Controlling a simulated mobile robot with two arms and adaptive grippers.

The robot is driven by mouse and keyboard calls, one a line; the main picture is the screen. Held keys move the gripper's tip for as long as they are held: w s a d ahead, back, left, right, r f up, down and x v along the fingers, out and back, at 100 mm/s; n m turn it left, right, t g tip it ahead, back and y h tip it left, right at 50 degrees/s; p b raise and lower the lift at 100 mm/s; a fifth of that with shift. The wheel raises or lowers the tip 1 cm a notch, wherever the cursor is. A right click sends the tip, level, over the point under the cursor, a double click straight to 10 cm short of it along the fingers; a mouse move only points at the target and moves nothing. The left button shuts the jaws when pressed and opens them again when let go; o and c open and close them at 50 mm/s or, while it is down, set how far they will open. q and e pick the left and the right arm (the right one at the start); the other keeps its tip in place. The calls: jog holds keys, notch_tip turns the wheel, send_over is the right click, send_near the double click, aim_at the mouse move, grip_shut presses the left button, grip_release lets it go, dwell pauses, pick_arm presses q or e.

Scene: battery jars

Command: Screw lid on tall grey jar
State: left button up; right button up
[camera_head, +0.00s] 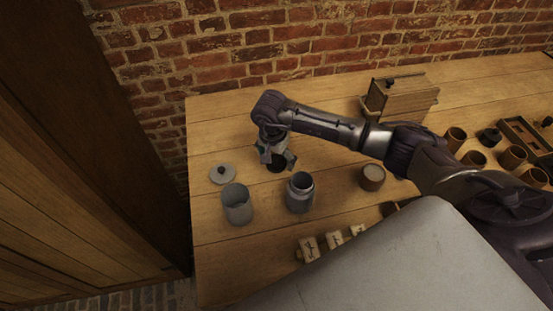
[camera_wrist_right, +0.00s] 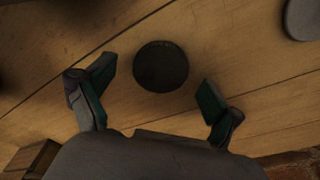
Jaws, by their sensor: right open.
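My right gripper (camera_head: 277,160) is open above the table, with its fingers spread over a round dark lid (camera_head: 277,166). In the right wrist view the dark lid (camera_wrist_right: 160,66) lies on the boards, in the gap ahead of the two fingertips (camera_wrist_right: 154,92), touching neither. A grey jar with a narrower neck (camera_head: 300,193) stands upright and open in front of the gripper. A plain grey jar (camera_head: 238,205) stands open to its left. A pale grey lid with a dark knob (camera_head: 222,174) lies behind the plain jar. My left gripper is out of view.
A small brown pot with a pale top (camera_head: 372,177) stands right of the jars. A wooden box (camera_head: 402,98) is at the back, with several brown cups (camera_head: 473,159) farther right. Small pale blocks (camera_head: 308,248) lie in front. The table's left end is mostly clear.

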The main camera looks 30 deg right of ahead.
aim_at(276, 162)
jog(key=shift+f, duration=0.35)
jog(key=c, duration=0.8)
jog(key=shift+o, duration=0.2)
jog(key=shift+r, duration=0.1)
notch_tip(276, 162, up, 10)
jog(key=b, duration=0.2)
